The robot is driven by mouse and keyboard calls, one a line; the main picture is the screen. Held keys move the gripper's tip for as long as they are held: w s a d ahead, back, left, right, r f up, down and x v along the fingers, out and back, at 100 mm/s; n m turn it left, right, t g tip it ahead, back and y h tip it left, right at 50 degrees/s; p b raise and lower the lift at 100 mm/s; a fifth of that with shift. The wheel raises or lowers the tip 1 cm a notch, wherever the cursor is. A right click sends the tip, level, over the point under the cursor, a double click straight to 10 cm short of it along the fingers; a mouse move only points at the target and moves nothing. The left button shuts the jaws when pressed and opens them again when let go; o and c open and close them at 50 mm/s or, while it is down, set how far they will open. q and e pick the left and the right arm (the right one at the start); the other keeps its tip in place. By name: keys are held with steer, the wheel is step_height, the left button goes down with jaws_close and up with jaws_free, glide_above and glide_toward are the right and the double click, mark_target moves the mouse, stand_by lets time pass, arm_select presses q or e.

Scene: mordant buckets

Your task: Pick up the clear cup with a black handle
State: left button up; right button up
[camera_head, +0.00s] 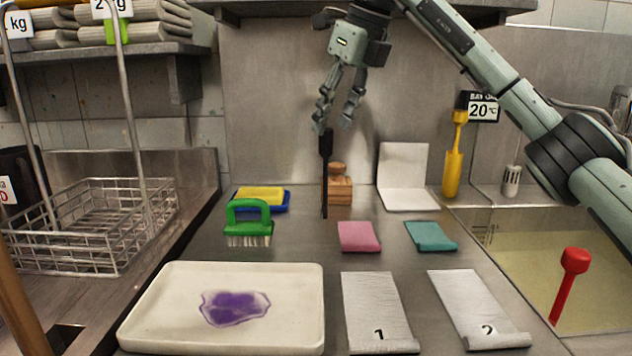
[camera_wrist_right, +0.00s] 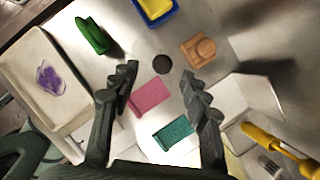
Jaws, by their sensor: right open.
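A black handle (camera_head: 326,145) with a thin dark shaft stands upright in the middle of the counter. I cannot make out a clear cup around its foot in the head view. In the right wrist view the handle's dark round top (camera_wrist_right: 162,64) shows from above, with a faint pale, see-through shape beside it that may be the cup. My right gripper (camera_head: 333,126) points down just above the handle's top, open and empty. In the wrist view its fingertips (camera_wrist_right: 160,74) lie on either side of the handle. My left gripper is out of view.
A white tray (camera_head: 140,325) lies in front. A sink with a red-handled tool (camera_head: 573,262) is right.

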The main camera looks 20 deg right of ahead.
mark_target(331, 130)
steer(key=x, duration=0.5)
steer(key=shift+w+f, duration=0.1)
steer(key=shift+f, duration=0.1)
steer(key=shift+c, duration=1.4)
steer(key=c, duration=0.7)
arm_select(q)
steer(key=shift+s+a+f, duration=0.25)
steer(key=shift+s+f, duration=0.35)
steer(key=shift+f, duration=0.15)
arm_select(e)
jaws_close()
